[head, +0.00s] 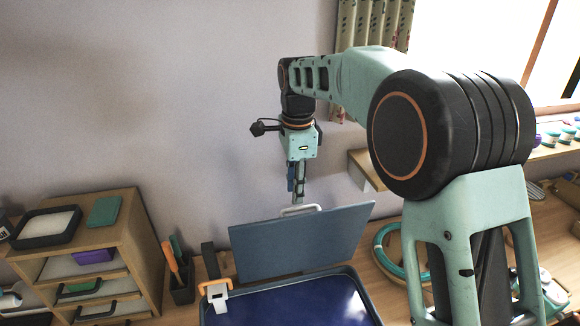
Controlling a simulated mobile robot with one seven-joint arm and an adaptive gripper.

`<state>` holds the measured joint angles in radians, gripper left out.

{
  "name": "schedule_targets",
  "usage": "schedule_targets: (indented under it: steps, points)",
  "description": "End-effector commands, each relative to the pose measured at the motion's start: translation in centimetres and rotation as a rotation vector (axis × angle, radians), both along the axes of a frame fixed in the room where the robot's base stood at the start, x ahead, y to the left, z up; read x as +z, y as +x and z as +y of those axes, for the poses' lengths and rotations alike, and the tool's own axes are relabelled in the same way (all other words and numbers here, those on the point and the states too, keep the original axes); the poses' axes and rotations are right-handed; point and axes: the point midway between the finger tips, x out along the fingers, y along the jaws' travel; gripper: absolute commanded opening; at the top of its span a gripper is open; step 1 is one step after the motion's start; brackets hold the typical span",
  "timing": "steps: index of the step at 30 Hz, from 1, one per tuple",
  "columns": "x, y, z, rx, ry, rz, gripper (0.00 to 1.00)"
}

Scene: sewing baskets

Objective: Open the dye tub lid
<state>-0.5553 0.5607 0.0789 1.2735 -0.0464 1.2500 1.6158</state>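The dye tub (208,312) is at the bottom centre of the head view, with dark blue liquid showing inside. Its grey-blue lid (300,243) stands raised, nearly upright, along the tub's far side. A pale handle (299,210) shows at the lid's top edge. My gripper (297,197) points down just above and behind the handle. Its fingers are seen edge-on, so I cannot tell whether they are open, or whether they touch the handle. The near part of the tub is cut off by the frame.
A wooden drawer unit (149,250) with trays stands left, beside a dark tool holder (182,291). An orange and white clip (216,293) sits at the tub's left edge. A teal hoop (380,250) lies right of the lid. A wooden shelf (362,169) juts out behind my arm.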

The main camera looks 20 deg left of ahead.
Motion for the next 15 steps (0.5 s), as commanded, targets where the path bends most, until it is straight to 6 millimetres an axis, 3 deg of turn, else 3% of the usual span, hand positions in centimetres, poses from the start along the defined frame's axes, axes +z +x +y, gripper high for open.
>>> schedule_targets:
  steps: [15]
  points:
    - [1.9,2.6,1.8,0.001,0.0,0.0,0.26]
